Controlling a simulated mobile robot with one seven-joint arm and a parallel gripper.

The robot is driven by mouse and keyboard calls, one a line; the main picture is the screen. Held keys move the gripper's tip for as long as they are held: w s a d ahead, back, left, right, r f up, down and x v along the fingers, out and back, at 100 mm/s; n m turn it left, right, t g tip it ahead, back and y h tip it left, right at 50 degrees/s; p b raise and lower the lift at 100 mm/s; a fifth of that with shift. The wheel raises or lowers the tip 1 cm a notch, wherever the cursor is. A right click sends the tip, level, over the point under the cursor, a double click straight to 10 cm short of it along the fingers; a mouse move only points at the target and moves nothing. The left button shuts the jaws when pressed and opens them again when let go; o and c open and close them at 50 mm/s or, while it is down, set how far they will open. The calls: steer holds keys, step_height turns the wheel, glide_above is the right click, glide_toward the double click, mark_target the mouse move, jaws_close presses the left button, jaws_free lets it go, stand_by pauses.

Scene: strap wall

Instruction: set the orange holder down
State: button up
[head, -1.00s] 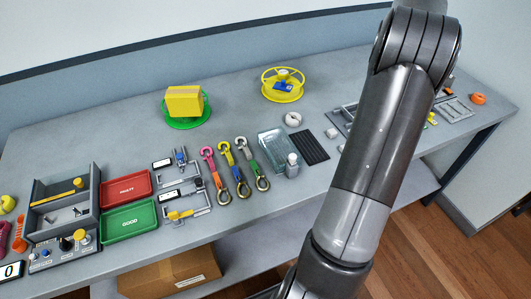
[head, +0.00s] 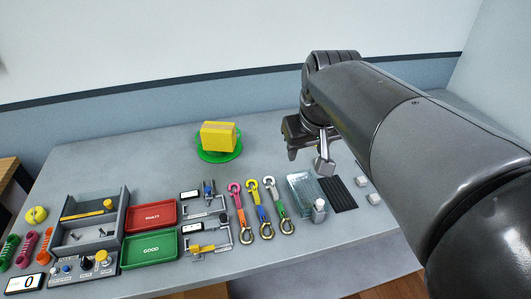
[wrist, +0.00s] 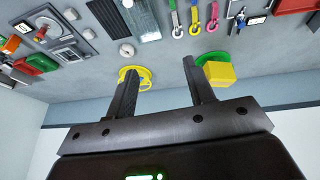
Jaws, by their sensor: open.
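My gripper (head: 305,152) is raised over the back right part of the bench in the head view, partly hidden by my own arm. In the wrist view my gripper (wrist: 160,68) has its two dark fingers wide apart with nothing between them. A yellow reel (wrist: 146,84) shows beyond the left finger and a yellow block (wrist: 219,73) on a green reel (wrist: 212,55) beyond the right one. A small orange thing (wrist: 10,45) lies at the left edge of the wrist view; I cannot tell if it is the orange holder.
The yellow block (head: 218,136) also shows in the head view. Red (head: 150,216) and green (head: 149,251) trays, several hooked straps (head: 262,208) and a clear tray (head: 303,193) line the bench front. The bench (head: 110,165) is bare at the back left.

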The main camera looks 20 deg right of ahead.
steer(key=s+a+f+t+y, duration=0.1)
steer(key=s+a+f, duration=0.4)
steer(key=s, duration=0.3)
steer(key=shift+s+a+f, duration=0.15)
steer(key=shift+s+a, duration=0.05)
steer(key=shift+a, duration=0.35)
stand_by(0.6)
